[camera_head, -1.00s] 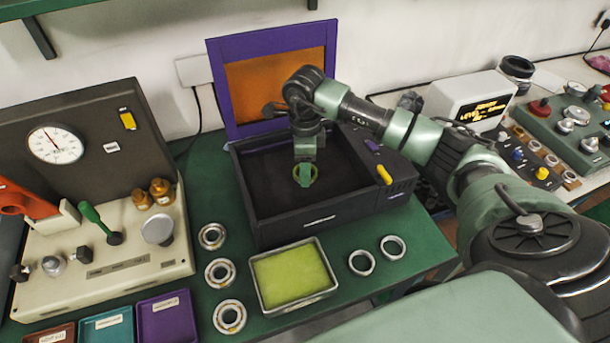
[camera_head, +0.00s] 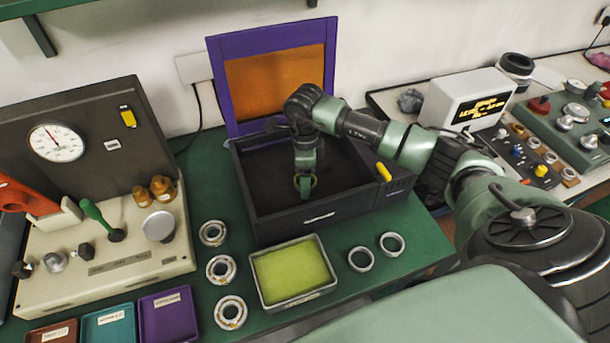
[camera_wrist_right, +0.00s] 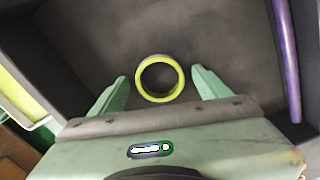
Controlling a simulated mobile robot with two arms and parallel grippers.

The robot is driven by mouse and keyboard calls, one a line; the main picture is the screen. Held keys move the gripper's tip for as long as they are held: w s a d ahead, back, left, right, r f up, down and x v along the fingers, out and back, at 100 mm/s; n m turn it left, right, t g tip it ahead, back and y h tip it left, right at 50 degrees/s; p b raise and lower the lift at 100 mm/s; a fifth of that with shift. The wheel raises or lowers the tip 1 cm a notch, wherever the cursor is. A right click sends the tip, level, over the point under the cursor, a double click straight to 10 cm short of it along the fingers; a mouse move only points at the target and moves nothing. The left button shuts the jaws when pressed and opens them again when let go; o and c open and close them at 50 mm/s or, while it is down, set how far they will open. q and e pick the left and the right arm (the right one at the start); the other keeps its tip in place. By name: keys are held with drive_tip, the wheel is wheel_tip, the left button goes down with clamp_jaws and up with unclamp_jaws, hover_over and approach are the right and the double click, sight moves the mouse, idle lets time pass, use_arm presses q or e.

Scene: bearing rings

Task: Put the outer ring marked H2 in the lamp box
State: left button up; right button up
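The lamp box (camera_head: 318,217) is the dark open box at the back middle, with its purple-framed orange lid (camera_head: 275,80) raised. My right gripper (camera_head: 304,184) points down inside it. A ring (camera_wrist_right: 159,97), tinted yellow-green, lies between the spread fingers in the right wrist view (camera_wrist_right: 159,74), over the dark box floor. A gap shows between the ring and each finger, so the gripper is open. In the head view the fingers partly hide the ring. I cannot read any mark on it. My left gripper is not in view.
A tray with a yellow-green pad (camera_head: 293,301) stands before the box. Two plain rings (camera_head: 361,259) (camera_head: 392,244) lie right of it, three bearings (camera_head: 220,269) left. A gauge machine (camera_head: 100,190) stands left, small trays (camera_head: 167,316) in front of it.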

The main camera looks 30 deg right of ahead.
drive_tip(key=shift+r, duration=0.5)
wheel_tip(320, 180, up, 11)
drive_tip(key=b, duration=0.3)
drive_tip(key=shift+r, duration=0.2)
